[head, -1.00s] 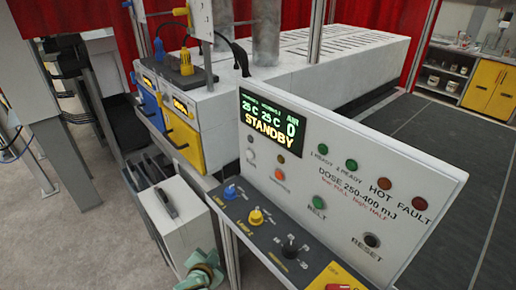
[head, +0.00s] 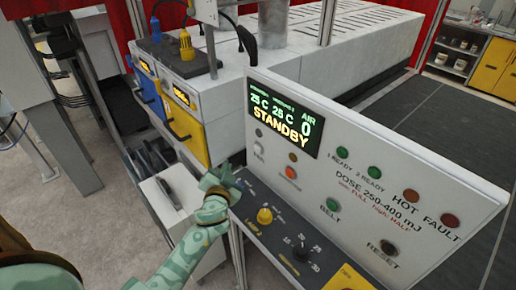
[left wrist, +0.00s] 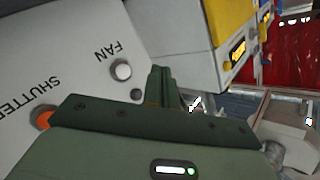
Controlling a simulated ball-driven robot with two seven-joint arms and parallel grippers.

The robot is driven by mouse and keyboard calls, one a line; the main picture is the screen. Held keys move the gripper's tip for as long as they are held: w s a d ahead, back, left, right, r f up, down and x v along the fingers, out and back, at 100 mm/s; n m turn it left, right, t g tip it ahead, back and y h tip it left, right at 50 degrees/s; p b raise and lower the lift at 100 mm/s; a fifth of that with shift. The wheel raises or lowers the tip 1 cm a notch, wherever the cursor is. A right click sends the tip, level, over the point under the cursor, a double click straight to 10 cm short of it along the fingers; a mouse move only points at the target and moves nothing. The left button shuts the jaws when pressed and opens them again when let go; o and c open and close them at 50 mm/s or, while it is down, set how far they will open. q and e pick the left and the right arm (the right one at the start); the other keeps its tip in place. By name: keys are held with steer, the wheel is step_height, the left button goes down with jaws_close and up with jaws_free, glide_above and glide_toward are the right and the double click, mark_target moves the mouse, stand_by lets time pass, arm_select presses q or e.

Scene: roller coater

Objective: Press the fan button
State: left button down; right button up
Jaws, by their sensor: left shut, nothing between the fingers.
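The fan button is a round white button (head: 259,148) on the upright face of the control panel (head: 340,135), below a small dark lamp. In the left wrist view the white button (left wrist: 121,71) shows beside the word FAN. My left gripper (head: 232,172) is shut and empty, just left of the panel and lower than the button in the head view. Its closed fingers (left wrist: 160,82) show in the left wrist view, beside the button and apart from it in the picture. My right gripper is in neither view.
An orange button (head: 291,173) labelled SHUTTER sits near the fan button. The display (head: 284,117) reads STANDBY. A sloped dark console with a yellow knob (head: 265,216) and a black knob (head: 301,248) lies below. Blue and yellow boxes (head: 184,134) stand behind the gripper.

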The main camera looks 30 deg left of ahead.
mark_target(258, 148)
arm_select(q)
steer(key=w+d+b, duration=0.2)
steer(key=w+d, duration=0.1)
steer(key=w, duration=0.5)
steer(key=shift+w, duration=0.2)
steer(key=shift+f, duration=0.1)
stand_by(0.6)
stand_by(1.1)
steer(key=shift+d, duration=0.1)
steer(key=shift+w+d+b, duration=0.15)
steer(key=shift+w+b, duration=0.25)
steer(key=shift+b, duration=0.05)
